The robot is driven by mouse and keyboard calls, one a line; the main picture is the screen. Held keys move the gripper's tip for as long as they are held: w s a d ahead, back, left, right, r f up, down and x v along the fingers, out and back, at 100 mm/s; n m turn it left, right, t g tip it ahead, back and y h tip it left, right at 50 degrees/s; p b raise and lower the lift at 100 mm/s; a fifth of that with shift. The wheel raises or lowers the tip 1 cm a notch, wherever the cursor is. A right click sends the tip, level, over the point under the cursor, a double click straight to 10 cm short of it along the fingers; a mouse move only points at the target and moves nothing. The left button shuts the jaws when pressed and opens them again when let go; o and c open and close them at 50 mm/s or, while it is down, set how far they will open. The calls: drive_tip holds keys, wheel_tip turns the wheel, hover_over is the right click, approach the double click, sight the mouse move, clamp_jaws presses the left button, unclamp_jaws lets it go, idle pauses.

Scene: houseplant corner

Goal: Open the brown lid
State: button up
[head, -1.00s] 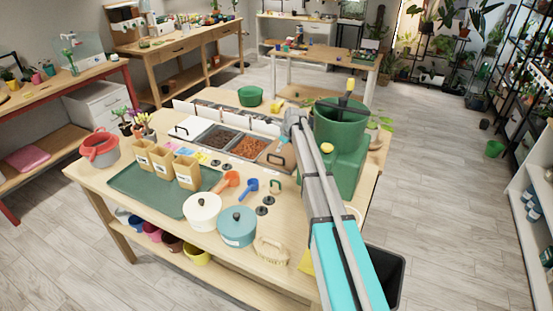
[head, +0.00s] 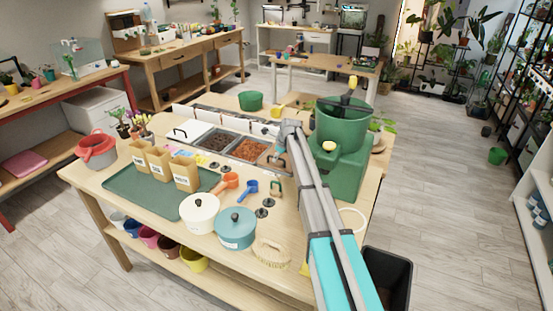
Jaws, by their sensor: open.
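The brown lid (head: 266,161) lies flat at the right end of the row of sunken bins in the table, next to the bin of reddish-brown bark (head: 247,149). A dark handle shows on it. My gripper (head: 280,149) is open and points down over the lid's right part. The grey wrist and arm hide that side of the lid. I cannot tell whether the fingers touch the handle.
A green machine with a hopper (head: 341,125) stands close to the right of my arm. A white lid (head: 194,132) covers the left bin. A cream pot (head: 199,214), a blue pot (head: 236,229) and a blue scoop (head: 247,190) stand or lie in front.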

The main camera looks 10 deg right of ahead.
idle(0.3)
clamp_jaws()
